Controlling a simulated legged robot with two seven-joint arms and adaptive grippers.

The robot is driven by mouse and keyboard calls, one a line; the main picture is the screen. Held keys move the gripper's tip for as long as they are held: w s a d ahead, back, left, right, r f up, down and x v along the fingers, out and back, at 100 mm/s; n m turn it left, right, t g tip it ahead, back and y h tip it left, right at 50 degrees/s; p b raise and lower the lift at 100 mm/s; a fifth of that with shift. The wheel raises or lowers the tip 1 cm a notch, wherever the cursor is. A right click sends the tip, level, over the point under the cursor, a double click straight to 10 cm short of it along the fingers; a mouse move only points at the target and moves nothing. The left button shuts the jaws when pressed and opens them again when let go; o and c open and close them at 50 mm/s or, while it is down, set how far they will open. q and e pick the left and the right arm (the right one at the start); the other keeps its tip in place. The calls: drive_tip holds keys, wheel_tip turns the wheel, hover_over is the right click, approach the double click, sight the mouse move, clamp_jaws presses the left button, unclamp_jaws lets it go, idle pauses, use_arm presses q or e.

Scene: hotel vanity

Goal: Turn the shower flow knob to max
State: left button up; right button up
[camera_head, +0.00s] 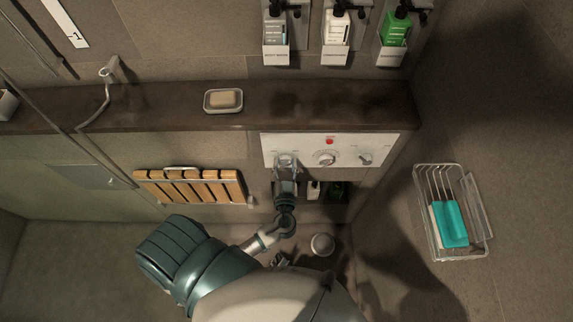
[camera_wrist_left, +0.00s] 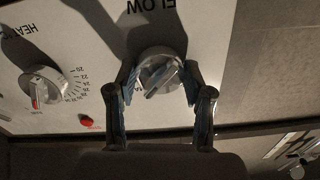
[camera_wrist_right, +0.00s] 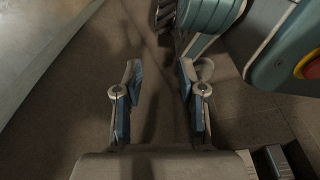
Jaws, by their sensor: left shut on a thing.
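The flow knob (camera_wrist_left: 158,68) is a round silver dial with a raised grip bar, under the printed word FLOW on the white control panel (camera_head: 300,144). The bar lies at a slant in the left wrist view; the scale around it is mostly hidden. My left gripper (camera_head: 285,167) is at the panel's leftmost knob; in the left wrist view its fingers (camera_wrist_left: 162,82) are on either side of the flow knob and shut on it. My right gripper (camera_wrist_right: 158,85) is open and empty above the floor, as the right wrist view shows.
A heat knob (camera_wrist_left: 42,88) and a red button (camera_wrist_left: 86,121) sit beside the flow knob. A dark ledge (camera_head: 160,105) with a soap dish (camera_head: 223,109) runs above the panel. A wooden slatted seat (camera_head: 192,187) is left, a wire basket (camera_head: 431,180) right.

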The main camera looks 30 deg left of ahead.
use_arm(q)
drive_tip(key=o, duration=1.2)
drive_tip(key=shift+c, duration=0.2)
drive_tip(key=v, duration=1.2)
drive_tip(key=shift+s, duration=0.1)
drive_tip(key=s+a+f+m+g+h, duration=0.1)
drive_tip(key=s+f+m+g+h, duration=0.2)
drive_tip(key=f, duration=1)
drive_tip(key=s+a+f+m+g+h, duration=0.1)
drive_tip(key=f+m+g, duration=0.3)
drive_tip(key=f, duration=1)
drive_tip(key=s+f+g+h, duration=0.5)
drive_tip(key=s+f, duration=0.7)
drive_tip(key=f, duration=0.3)
drive_tip(key=shift+s+f+n+g, duration=0.3)
drive_tip(key=shift+s+f+g, duration=0.1)
drive_tip(key=shift+g, duration=0.5)
